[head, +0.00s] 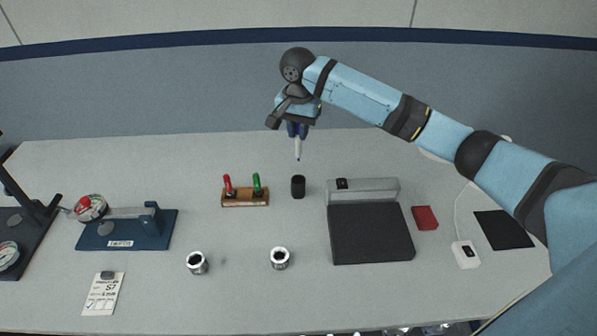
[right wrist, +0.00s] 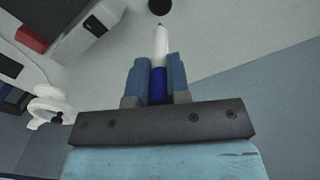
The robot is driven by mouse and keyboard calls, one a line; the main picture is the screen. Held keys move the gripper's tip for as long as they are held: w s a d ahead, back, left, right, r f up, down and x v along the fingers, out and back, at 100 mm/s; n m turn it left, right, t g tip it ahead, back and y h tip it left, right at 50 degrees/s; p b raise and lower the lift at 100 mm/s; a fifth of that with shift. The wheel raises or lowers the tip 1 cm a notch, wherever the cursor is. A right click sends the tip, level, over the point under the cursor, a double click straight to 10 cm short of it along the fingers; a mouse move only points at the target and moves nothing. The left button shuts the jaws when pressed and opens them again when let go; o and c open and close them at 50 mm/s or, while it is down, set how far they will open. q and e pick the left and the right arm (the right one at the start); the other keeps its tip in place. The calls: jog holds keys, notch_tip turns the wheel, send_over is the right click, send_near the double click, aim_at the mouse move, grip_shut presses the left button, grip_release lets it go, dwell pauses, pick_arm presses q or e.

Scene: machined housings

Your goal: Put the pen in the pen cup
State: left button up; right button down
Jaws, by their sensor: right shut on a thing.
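A white and blue pen (head: 298,149) hangs from my right gripper (head: 297,130), tip pointing down. In the right wrist view the pen (right wrist: 161,45) sits between the two blue fingers of my right gripper (right wrist: 160,72), which are shut on its blue part. The pen cup (head: 298,187) is a small black cylinder standing upright on the table, below the pen in the head view. Its dark round shape shows at the top of the right wrist view (right wrist: 160,6), beyond the pen's tip. The pen is apart from the cup. My left gripper is not in view.
A wooden block (head: 245,198) with red and green handled tools stands just left of the cup. A dark pad with a grey bar (head: 371,232) lies to the right. Two metal housings (head: 279,258) stand nearer. A blue gauge fixture (head: 125,232) is at left, a red box (head: 425,218) at right.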

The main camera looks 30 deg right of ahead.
aim_at(298, 155)
notch_tip(298, 155, down, 8)
jog(key=shift+f, duration=0.1)
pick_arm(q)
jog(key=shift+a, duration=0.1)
pick_arm(e)
notch_tip(298, 155, down, 4)
jog(key=shift+f, duration=0.25)
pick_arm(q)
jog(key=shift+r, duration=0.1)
pick_arm(e)
jog(key=shift+f, duration=0.1)
jog(key=c, duration=1.1)
grip_release()
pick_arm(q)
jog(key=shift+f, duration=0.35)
